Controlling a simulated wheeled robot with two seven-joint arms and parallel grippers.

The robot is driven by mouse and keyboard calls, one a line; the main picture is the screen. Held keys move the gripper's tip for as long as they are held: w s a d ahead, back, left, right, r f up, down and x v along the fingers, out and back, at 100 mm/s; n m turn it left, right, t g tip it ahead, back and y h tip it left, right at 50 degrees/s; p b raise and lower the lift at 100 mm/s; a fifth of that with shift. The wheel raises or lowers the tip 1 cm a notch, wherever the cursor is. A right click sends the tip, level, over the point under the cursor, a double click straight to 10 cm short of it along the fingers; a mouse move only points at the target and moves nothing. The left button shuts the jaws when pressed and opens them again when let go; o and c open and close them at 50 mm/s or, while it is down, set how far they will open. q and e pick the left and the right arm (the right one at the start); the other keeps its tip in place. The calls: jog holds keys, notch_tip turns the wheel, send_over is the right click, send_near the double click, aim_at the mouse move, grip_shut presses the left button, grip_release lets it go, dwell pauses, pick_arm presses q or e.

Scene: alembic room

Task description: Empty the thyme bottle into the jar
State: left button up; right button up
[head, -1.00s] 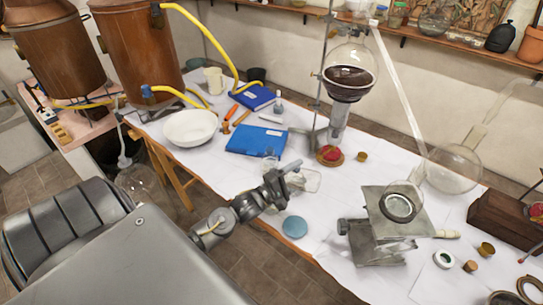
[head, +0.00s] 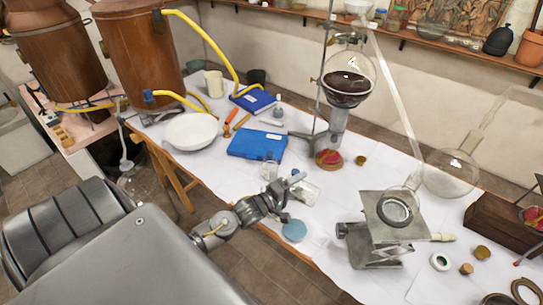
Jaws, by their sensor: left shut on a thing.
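My left gripper (head: 288,189) reaches in from the left over the front half of the white-covered table. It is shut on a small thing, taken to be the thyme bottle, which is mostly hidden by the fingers. A clear glass vessel (head: 308,194), perhaps the jar, shows just right of the fingertips and overlaps them in the picture. I cannot tell whether they touch. A smaller clear glass piece (head: 269,171) stands just behind the gripper. A round blue-green disc (head: 294,231), perhaps a lid, lies in front of the gripper. My right gripper is not in view.
A blue book (head: 257,146) and a white bowl (head: 190,131) lie behind and left. A metal lifting stand (head: 378,245) is to the right. White cloth is clear between them.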

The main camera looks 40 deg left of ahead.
pick_arm(q)
jog(key=shift+f+m+g+y+p, duration=0.3)
jog(key=shift+f+m+p, duration=0.45)
jog(key=shift+m, duration=0.45)
jog(key=shift+r+m+p, duration=0.15)
jog(key=shift+m+p, duration=0.25)
jog(key=shift+p, duration=0.2)
jog(key=shift+d+f+m+g+p, duration=0.1)
jog(key=shift+f+m+g+p, duration=0.2)
jog(key=shift+m+g, duration=0.1)
jog(key=shift+m+y+p, duration=0.5)
jog(key=shift+m+p, duration=0.1)
jog(key=shift+p, duration=0.2)
jog(key=shift+f+m+g, duration=0.25)
jog(key=shift+m+g, duration=0.05)
jog(key=shift+r+y+p, duration=0.1)
jog(key=shift+y+p, duration=0.2)
jog(key=shift+p, duration=0.3)
jog(key=shift+m+g+p, duration=0.3)
jog(key=shift+m+p, duration=0.05)
jog(key=shift+m, duration=0.35)
jog(key=shift+f+y, duration=0.2)
jog(key=shift+y, duration=0.1)
